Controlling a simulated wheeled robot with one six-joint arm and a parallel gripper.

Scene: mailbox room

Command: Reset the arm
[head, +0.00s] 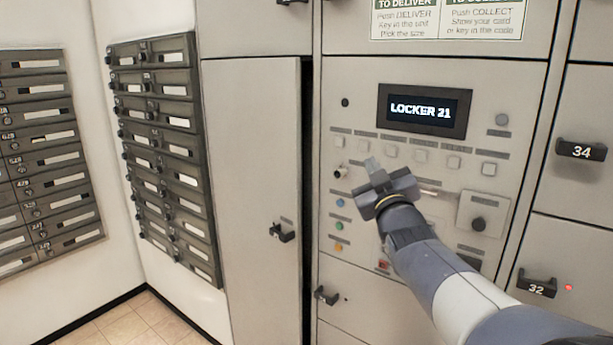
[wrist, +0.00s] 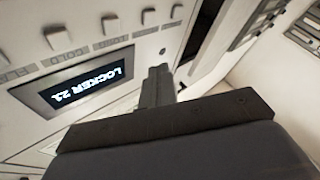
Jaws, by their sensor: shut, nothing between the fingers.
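My arm reaches in from the lower right of the head view. My gripper (head: 373,165) is shut and empty, in front of the locker control panel (head: 420,85), near its row of square buttons. In the wrist view my gripper (wrist: 158,72) points toward the panel, its fingers together. I cannot tell if the fingertips touch the panel. The panel's screen (head: 424,109) reads "LOCKER 21"; it also shows tilted in the wrist view (wrist: 85,82). My arm hides part of the panel's lower middle.
A tall locker door (head: 255,180) left of the panel stands slightly ajar, with a dark gap at its right edge. Dark mailbox banks (head: 165,150) hang on the left walls. Tiled floor (head: 140,325) shows lower left.

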